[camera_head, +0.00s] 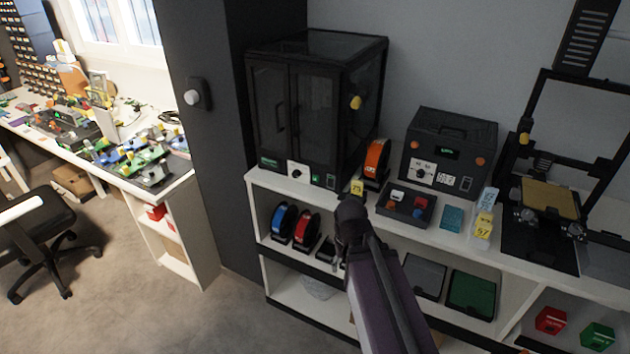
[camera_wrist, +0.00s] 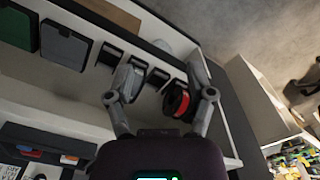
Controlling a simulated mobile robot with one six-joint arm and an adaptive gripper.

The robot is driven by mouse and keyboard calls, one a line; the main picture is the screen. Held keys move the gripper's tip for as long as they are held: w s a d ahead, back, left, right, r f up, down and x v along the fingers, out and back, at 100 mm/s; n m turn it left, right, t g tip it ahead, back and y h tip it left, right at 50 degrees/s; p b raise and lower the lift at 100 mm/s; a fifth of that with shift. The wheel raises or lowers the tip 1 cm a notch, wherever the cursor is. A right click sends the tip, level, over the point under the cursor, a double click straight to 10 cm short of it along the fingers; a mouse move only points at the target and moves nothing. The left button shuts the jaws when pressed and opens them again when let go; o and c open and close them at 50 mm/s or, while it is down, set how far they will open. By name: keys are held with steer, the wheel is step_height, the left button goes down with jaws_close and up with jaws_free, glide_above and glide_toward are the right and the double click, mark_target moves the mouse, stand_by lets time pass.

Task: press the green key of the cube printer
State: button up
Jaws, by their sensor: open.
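The enclosed black box-shaped printer with glass doors (camera_head: 302,112), which I take to be the cube printer, stands on the white shelf unit at centre in the head view. The green key does not show there.
A red spool (camera_wrist: 178,100) and dark bins lie beyond the fingers. An orange spool (camera_head: 376,160), a tray with coloured parts (camera_head: 425,208), a black box with a handle (camera_head: 448,155) and an open-frame printer (camera_head: 545,195) stand along the shelf top.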

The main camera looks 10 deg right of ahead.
jaws_close()
stand_by(1.1)
